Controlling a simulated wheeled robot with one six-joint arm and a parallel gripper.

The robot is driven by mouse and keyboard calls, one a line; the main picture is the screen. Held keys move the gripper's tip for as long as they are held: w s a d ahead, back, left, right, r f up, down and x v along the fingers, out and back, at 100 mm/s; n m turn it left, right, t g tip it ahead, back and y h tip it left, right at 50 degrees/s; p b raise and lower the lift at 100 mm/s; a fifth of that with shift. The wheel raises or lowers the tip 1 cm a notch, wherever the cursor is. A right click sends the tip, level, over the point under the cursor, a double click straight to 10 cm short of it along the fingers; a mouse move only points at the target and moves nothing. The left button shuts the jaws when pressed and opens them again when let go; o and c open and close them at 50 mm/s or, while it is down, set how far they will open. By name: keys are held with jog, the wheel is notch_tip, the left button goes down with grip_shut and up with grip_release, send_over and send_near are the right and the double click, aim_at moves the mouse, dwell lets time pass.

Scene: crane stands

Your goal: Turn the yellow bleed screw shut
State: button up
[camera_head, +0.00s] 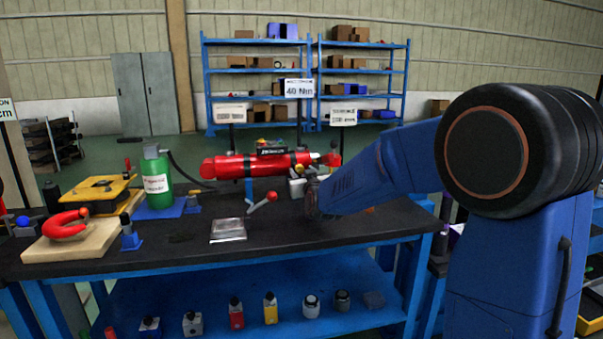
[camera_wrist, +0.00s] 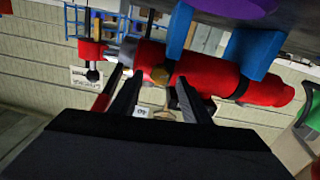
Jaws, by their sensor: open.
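The red cylinder (camera_head: 228,167) rests on a blue stand on the dark bench (camera_head: 300,229). A small yellow part, which looks like the bleed screw (camera_head: 299,169), shows near its right end, close to the end of my arm. In the wrist view, which is turned over, the red cylinder (camera_wrist: 215,76) runs across behind my gripper (camera_wrist: 157,90). The yellow screw (camera_wrist: 159,75) appears between and just beyond my two fingertips. My gripper is open, with nothing held. I cannot tell whether the fingers touch the screw. In the head view my fingers are not clearly visible.
A red-knobbed lever (camera_head: 263,202) stands in front of the cylinder. The bench's front middle is mostly free.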

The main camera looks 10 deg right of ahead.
jog(key=shift+w, duration=0.7)
jog(key=shift+c, duration=0.3)
jog(key=c, duration=1)
